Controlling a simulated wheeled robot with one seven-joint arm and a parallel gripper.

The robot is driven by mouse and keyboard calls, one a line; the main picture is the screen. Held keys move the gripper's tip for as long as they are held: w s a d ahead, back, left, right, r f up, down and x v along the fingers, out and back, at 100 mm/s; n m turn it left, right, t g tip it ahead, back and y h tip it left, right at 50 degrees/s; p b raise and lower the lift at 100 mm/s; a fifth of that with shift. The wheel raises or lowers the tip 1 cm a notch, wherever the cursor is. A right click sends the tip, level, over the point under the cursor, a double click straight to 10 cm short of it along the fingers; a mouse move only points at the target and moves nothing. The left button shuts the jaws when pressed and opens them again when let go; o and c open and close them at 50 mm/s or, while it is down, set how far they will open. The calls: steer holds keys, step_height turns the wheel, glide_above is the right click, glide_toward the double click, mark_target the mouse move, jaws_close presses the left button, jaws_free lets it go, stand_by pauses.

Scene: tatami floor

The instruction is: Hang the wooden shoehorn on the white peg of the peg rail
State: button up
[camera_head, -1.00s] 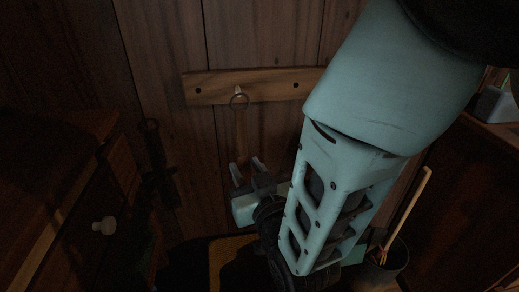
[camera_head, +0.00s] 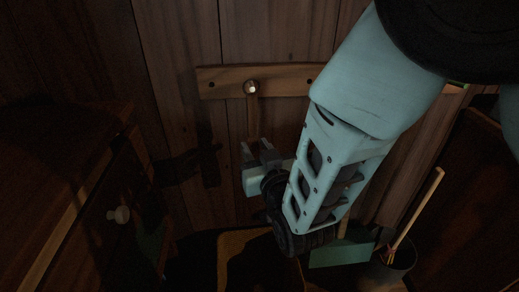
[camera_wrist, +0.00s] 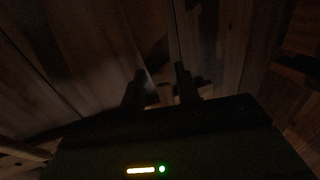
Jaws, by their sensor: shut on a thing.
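The peg rail (camera_head: 225,83) is a wooden board fixed across the plank wall, with dark holes along it. The white peg (camera_head: 253,88) juts from it, its pale tip facing me. The wooden shoehorn (camera_head: 253,117) stands upright below the peg, and a dark ring at its top appears to frame the peg's tip. I cannot tell by depth whether the ring is around the peg or in front of it. My gripper (camera_head: 258,149) is shut on the shoehorn's lower part, below the rail. The wrist view shows the two fingers with the pale shoehorn (camera_wrist: 165,94) dimly between them.
A dark wooden cabinet with a round knob (camera_head: 119,214) stands at the left. At the lower right are a dark bin (camera_head: 398,256) with a long pale stick (camera_head: 420,208) and a green panel (camera_head: 340,253). The wall beside the gripper is clear, with shadows on it.

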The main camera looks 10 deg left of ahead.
steer(key=shift+w+a, duration=0.1)
steer(key=shift+w, duration=0.4)
steer(key=shift+w+a+f+b, duration=0.2)
steer(key=shift+w+f+b, duration=0.35)
steer(key=shift+w, duration=0.15)
steer(key=o, duration=1)
steer(key=shift+o, duration=0.2)
steer(key=shift+s, duration=0.15)
